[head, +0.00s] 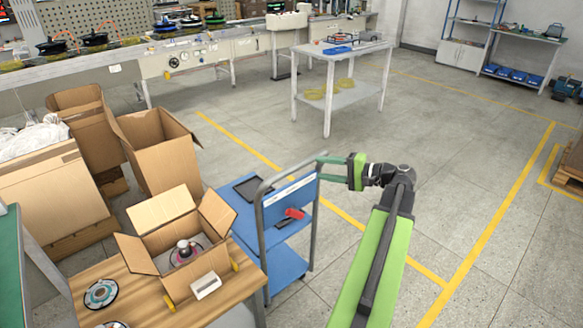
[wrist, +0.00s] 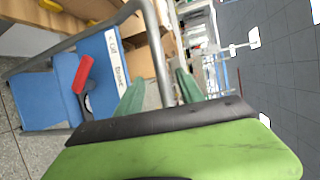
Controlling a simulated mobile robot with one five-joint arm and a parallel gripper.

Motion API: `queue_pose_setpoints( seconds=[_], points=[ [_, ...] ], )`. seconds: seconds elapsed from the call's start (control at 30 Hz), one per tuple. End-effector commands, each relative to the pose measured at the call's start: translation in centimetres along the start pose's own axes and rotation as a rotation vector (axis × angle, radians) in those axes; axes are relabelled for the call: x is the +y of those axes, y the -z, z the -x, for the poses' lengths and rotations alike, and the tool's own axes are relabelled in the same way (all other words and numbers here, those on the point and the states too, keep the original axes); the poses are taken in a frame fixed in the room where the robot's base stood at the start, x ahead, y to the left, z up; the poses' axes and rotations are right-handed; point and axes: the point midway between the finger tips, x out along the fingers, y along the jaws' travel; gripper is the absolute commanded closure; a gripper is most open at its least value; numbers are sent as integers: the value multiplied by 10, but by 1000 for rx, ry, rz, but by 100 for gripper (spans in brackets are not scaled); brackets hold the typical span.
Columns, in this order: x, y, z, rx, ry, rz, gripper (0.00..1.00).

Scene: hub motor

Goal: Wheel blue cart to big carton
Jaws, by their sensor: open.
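The blue cart (head: 288,264) stands left of my arm, with a grey tube handle and a blue labelled end panel. A dark tray and a red-handled tool lie on it. The cart also shows in the wrist view (wrist: 37,101). My gripper (head: 320,168) is open at the handle's right upright. In the wrist view its green fingers (wrist: 158,88) lie on either side of the grey tube; contact cannot be told. A big open carton (head: 165,165) stands beyond the cart at left, among other large cartons.
A wooden table (head: 235,288) with a smaller open carton (head: 150,217) stands close to the cart's left. A white table (head: 345,98) stands at the back. A pallet (head: 571,165) lies far right.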

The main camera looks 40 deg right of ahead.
Motion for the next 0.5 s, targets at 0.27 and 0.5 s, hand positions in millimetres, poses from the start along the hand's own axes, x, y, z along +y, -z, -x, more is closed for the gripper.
queue_pose_setpoints(
  seconds=[0.27, 0.5],
  points=[
    [3, 0, -72, -3, -1, 0, 55],
    [2, 1, -113, 1, -1, 0, 55]
  ],
)
